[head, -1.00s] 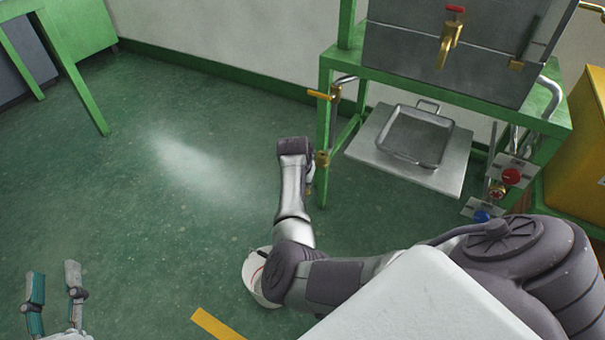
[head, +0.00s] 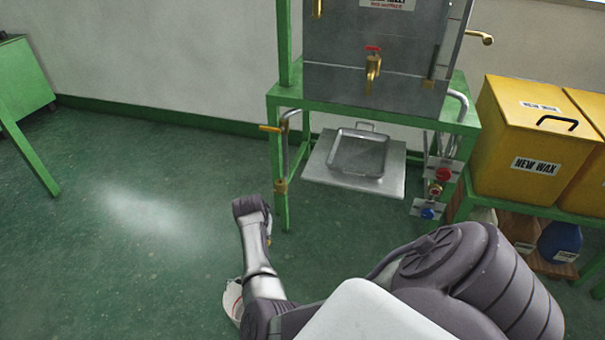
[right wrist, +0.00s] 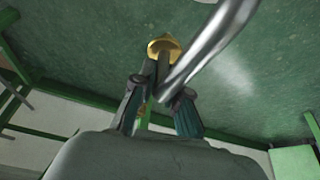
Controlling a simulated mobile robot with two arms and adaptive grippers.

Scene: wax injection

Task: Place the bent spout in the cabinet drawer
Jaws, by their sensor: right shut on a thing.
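The bent spout (right wrist: 207,52) is a shiny silver curved pipe in the right wrist view. It runs from between my right fingers out past the top edge. A gold-coloured piece (right wrist: 163,47) shows just past the fingertips; I cannot tell whether it belongs to the spout. My right gripper (right wrist: 162,90) is shut on the spout. In the head view my right wrist hides most of that gripper, left of the tank stand's front leg. My left gripper is out of view. No cabinet drawer can be made out.
The green stand (head: 450,118) carries a grey tank (head: 335,75) with a brass tap (head: 373,68). A metal pan (head: 357,153) lies below. Yellow wax bins (head: 520,115) stand at the right. A green cabinet (head: 22,75) is far left.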

